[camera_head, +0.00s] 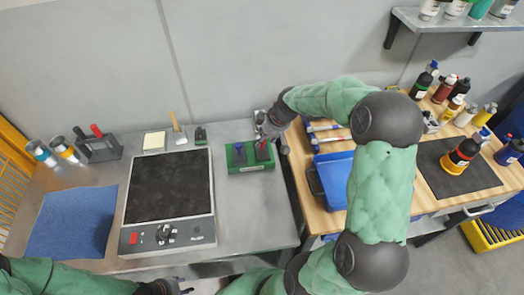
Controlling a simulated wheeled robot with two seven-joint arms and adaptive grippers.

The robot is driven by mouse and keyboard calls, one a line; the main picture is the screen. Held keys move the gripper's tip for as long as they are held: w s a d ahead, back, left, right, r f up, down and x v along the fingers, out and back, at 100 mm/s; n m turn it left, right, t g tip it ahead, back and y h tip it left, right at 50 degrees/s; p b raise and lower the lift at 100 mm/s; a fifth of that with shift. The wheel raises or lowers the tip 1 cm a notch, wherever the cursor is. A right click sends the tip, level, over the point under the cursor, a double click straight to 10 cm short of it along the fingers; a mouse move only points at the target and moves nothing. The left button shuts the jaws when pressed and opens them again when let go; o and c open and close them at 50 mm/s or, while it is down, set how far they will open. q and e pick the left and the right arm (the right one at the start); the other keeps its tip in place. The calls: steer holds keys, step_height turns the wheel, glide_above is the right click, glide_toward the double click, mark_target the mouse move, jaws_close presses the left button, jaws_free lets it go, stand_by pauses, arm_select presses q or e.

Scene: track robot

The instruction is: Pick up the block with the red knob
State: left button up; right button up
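The block with the red knob (262,153) stands in a green holder (253,168) on the grey bench. A similar dark block with a blue knob (239,155) stands beside it on the left. My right gripper (268,134) is above and just behind the red-knob block, its finger parts spread apart. Its tips are small and partly hidden, and I cannot tell whether they touch the block. My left gripper (184,289) is low at the bottom edge, in front of the bench, partly cut off; its fingers look apart and empty.
A hot plate (168,232) with a black top and a blue mat (70,224) lie left of the holder. A wooden table (413,208) with a blue tray (333,180) and several bottles stands right, partly behind my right arm. The wall is close behind.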

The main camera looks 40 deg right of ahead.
mark_target(262, 146)
steer(key=b+x, duration=0.1)
steer(key=x, duration=0.2)
steer(key=shift+w+f, duration=0.15)
steer(key=shift+f, duration=0.15)
jaws_close()
steer(key=shift+r, duration=0.1)
